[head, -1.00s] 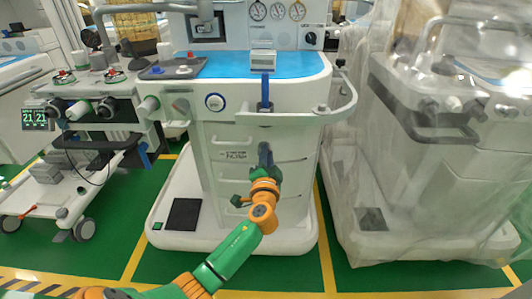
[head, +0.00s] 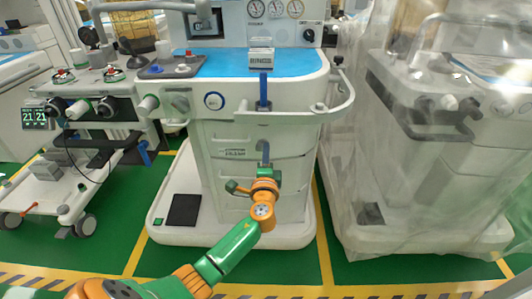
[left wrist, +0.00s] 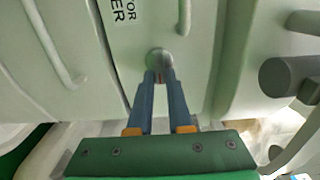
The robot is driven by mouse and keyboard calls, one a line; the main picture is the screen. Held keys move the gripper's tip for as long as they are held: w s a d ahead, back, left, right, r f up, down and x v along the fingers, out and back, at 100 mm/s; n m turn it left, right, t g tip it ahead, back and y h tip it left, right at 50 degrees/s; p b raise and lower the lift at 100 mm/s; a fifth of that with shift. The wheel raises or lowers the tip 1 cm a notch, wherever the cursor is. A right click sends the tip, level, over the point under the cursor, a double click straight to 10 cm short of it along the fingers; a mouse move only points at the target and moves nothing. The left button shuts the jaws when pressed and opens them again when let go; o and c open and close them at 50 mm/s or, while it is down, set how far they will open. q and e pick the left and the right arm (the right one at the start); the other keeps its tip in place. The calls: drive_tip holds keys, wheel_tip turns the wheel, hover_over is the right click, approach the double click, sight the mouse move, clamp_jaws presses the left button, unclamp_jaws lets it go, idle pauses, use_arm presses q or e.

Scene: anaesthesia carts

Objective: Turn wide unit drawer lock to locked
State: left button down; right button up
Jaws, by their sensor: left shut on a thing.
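The wide unit (head: 215,170) is the white cart in the middle of the head view, with a stack of drawers in its front. The drawer lock (left wrist: 158,58) shows in the left wrist view as a round grey knob on a pale drawer front, below a printed label. My left gripper (head: 263,148) is at the upper drawers in the head view, where its fingers hide the lock. In the left wrist view its two blue-grey fingers (left wrist: 158,76) are shut on the knob. The lock's marking and turn angle cannot be read. My right gripper is not in view.
A white rail (head: 300,115) curves above the gripper, with a blue upright part (head: 263,90) by it. A plastic-covered machine (head: 430,150) stands close on the right. A cart with a monitor (head: 35,117) stands left. Green floor lies in front.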

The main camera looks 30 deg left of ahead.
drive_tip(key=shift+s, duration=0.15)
use_arm(q)
drive_tip(key=c, duration=0.8)
unclamp_jaws()
drive_tip(key=shift+c, duration=0.2)
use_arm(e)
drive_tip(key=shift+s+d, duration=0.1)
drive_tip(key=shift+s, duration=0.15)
use_arm(q)
drive_tip(key=shift+d, duration=0.1)
drive_tip(key=p+v, duration=0.1)
drive_tip(key=v, duration=0.6)
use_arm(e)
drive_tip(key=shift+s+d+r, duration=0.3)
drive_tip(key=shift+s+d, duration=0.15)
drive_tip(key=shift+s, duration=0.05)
